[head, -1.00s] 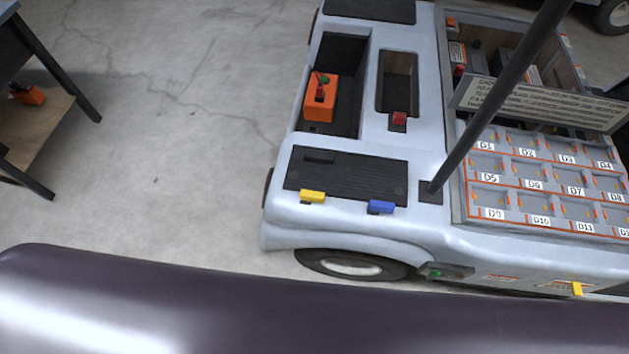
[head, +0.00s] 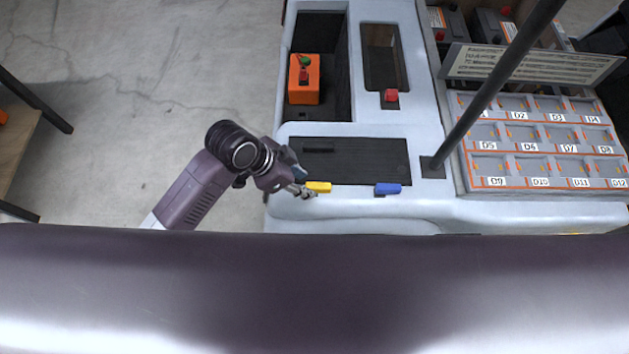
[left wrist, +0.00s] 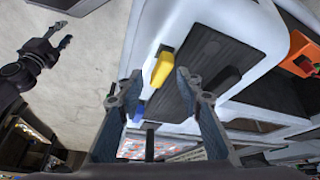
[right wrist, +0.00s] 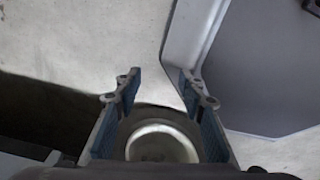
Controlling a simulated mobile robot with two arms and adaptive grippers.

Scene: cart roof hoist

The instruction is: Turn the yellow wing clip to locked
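The yellow wing clip (head: 319,187) sits at the near left edge of a black ribbed lid (head: 365,160) on the cart, its bar lying left to right in the head view. My left gripper (head: 303,190) is just left of the clip in the head view. In the left wrist view the clip (left wrist: 162,68) shows between and beyond the spread fingers (left wrist: 156,84); I see no grip on it, and contact is unclear. My right gripper (right wrist: 158,84) is open and empty over the floor and a wheel in the right wrist view.
A blue clip (head: 388,189) sits on the same lid edge, right of the yellow one. A dark slanted post (head: 490,90) rises right of the lid. An orange box (head: 304,80) stands in a recess behind. Labelled bins (head: 535,150) lie right.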

